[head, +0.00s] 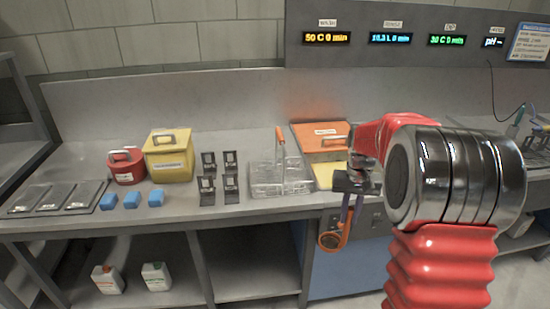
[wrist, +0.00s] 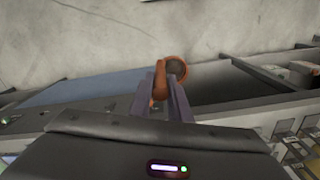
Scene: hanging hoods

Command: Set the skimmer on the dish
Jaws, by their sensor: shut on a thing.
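The skimmer (head: 334,239), with an orange handle and a round dark head, hangs from my gripper (head: 348,215) in front of the counter's front edge. In the wrist view my gripper (wrist: 161,80) is shut on the skimmer's orange handle (wrist: 158,83), and the round head (wrist: 177,68) shows just beyond the fingers. I cannot tell for sure which thing is the dish. A flat yellow piece (head: 325,178) lies in front of the orange box, partly hidden by my arm.
A wire basket (head: 268,187) with an orange-tipped handle stands left of the orange box (head: 305,138). Black stands (head: 207,184), blue blocks (head: 131,200), a yellow box (head: 167,167), a red container (head: 125,172) and a grey tray (head: 20,205) fill the left side. White bottles (head: 157,277) stand below.

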